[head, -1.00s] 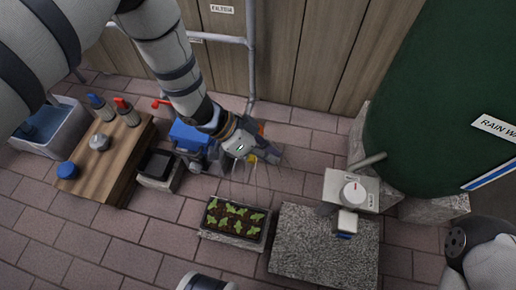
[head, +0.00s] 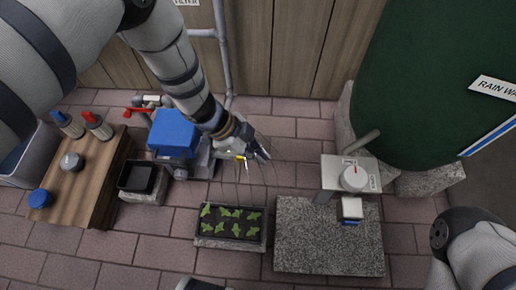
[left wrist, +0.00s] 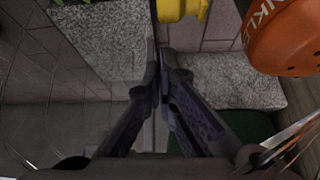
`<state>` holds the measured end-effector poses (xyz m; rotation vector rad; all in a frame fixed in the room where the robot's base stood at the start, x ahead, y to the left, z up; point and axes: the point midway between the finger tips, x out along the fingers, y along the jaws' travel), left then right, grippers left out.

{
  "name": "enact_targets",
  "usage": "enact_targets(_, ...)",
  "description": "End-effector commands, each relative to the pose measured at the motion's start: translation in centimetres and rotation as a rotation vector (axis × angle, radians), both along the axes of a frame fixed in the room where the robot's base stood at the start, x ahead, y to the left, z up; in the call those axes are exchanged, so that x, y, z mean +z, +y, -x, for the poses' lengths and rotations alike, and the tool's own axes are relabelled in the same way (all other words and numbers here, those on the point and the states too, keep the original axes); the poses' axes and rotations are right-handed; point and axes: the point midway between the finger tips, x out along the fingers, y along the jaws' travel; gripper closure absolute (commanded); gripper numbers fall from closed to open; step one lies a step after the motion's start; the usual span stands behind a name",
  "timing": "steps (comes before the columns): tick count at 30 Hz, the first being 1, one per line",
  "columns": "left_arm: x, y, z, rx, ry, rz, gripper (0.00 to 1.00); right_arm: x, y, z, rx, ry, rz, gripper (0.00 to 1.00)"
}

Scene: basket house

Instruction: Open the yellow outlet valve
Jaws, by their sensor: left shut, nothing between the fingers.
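The yellow outlet valve shows only as a small yellow patch (head: 240,157) beside my left gripper in the head view, with the gripper and wrist covering much around it. In the left wrist view a yellow part (left wrist: 181,9) is cut off by the top edge, beyond the fingertips. My left gripper (head: 263,155) is shut and empty, with its fingers together in the left wrist view (left wrist: 160,75). It is close to the yellow part; I cannot tell if they touch. The valve's handle position cannot be made out.
A blue box (head: 173,131) stands left of my left gripper, near a red handle (head: 141,112). A seedling tray (head: 231,244) and a stone slab (head: 330,262) lie in front. An orange body (left wrist: 284,40) is close at right in the wrist view. The green tank (head: 430,80) stands right.

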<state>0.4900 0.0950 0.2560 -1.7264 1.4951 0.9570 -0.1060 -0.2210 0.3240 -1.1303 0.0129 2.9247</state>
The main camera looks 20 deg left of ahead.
Motion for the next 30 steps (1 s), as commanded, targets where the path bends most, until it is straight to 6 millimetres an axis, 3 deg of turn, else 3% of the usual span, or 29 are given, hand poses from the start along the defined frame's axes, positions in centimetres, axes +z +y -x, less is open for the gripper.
enact_targets(6,-0.2,1.9,0.3,-0.001,-0.001,0.004,1.00,-0.1,0.0,0.1,0.001,0.007,-0.001,0.27)
enact_targets(17,-0.1,2.2,0.3,-0.002,-0.002,0.004,1.00,0.0,0.0,0.1,0.001,0.005,-0.001,0.27)
enact_targets(24,0.6,4.4,0.8,0.000,-0.021,0.098,1.00,0.5,0.0,-0.1,-0.001,-0.009,0.000,0.27)
enact_targets(30,0.5,4.8,0.9,-0.002,-0.018,0.097,1.00,0.5,0.0,-0.2,-0.001,-0.011,0.000,0.27)
